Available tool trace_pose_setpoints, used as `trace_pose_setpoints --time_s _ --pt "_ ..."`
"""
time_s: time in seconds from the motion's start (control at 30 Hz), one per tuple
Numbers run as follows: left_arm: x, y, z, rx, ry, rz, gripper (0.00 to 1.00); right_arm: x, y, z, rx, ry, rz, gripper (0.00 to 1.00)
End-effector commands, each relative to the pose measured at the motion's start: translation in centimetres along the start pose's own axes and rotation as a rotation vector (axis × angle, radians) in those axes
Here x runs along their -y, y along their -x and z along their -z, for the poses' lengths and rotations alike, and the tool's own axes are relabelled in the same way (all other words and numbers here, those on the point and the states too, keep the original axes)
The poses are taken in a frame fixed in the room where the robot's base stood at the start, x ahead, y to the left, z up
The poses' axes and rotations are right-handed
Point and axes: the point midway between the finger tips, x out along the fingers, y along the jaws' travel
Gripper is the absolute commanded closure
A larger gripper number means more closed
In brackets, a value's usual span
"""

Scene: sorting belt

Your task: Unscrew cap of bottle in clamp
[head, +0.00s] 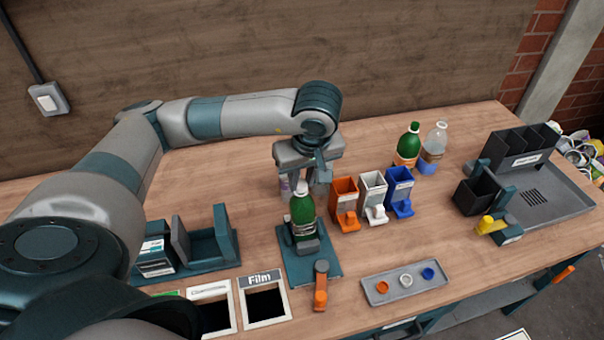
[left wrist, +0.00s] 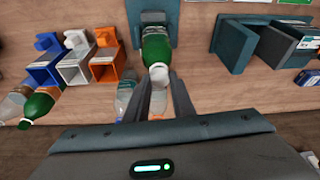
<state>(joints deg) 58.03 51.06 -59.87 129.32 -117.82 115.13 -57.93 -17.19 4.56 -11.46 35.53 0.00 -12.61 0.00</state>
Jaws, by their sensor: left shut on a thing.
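A green bottle (head: 303,215) with a pale label stands upright in the clamp, which has a teal base plate (head: 325,262) and an orange handle (head: 320,290). The bottle also shows in the left wrist view (left wrist: 156,45). Its white cap (left wrist: 158,72) sits on the neck. My left gripper (head: 303,184) points down over the bottle, and in the left wrist view its two fingers (left wrist: 160,80) are shut on the cap from both sides. The fingers partly hide the cap in the head view. My right gripper is not in view.
Clear bottles stand close behind my left gripper. Orange (head: 344,200), white (head: 373,194) and blue (head: 399,190) holders are right of the clamp. A grey tray (head: 385,297) with three coloured rings lies in front. Another green bottle (head: 407,148) and a clear bottle (head: 433,145) stand farther back.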

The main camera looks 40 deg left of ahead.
Motion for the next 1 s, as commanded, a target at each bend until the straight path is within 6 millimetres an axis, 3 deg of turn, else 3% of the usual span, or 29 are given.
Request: trace_pose_setpoints --time_s 0.63,1.0 --pt "0.1 0.1 0.2 -0.004 0.088 0.030 0.99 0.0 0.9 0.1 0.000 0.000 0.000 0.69" --pt "0.0 0.3 0.2 -0.004 0.309 0.098 0.99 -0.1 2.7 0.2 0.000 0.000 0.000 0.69"
